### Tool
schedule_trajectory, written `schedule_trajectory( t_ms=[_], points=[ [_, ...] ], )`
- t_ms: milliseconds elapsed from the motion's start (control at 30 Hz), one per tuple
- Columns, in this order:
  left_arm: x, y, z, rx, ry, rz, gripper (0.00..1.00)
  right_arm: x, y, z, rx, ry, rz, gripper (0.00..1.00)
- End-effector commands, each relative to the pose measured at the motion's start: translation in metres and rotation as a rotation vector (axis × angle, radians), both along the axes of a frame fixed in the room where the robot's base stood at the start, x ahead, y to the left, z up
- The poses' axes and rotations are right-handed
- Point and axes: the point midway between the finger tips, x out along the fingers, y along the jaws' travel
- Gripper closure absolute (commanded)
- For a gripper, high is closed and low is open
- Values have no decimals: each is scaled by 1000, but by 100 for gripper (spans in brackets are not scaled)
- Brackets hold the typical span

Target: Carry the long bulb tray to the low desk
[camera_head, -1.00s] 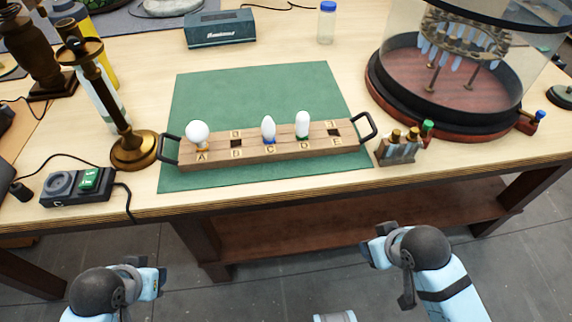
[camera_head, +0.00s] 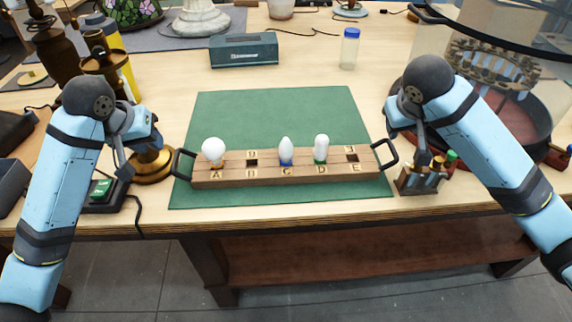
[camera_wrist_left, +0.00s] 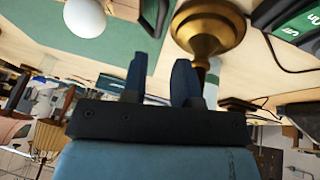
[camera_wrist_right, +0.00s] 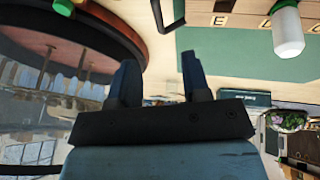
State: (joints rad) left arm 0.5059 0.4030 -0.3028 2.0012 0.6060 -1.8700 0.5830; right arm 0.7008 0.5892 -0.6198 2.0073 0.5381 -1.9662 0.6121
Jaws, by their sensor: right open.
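The long wooden bulb tray (camera_head: 268,178) lies on a green mat (camera_head: 225,112), with a dark handle at each end. It holds a round white bulb (camera_head: 213,150) at A and two slimmer bulbs (camera_head: 286,151) at C and D. My left gripper (camera_wrist_left: 160,80) is open and empty, left of the left handle (camera_head: 181,164), by the brass candlestick. My right gripper (camera_wrist_right: 155,78) is open and empty, above and right of the right handle (camera_head: 387,154). Neither gripper touches the tray. The low desk cannot be made out.
A brass candlestick (camera_head: 153,166) stands left of the tray and a small rack of bottles (camera_head: 420,178) stands to its right. A glass-domed round display (camera_head: 520,110) is at the right. A teal box (camera_head: 244,50) stands behind the mat. The bench front edge is clear.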

Motion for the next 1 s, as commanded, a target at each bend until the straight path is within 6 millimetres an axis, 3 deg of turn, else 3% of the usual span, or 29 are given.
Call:
schedule_trajectory(
  t_ms=[467,1000],
  points=[
    [4,0,-3,-1,3,4,73,4,-3,-3,-4,0,-7,56],
    [40,-16,-90,-1,4,2,73,41,-20,-89,-4,3,-7,56]
  ],
)
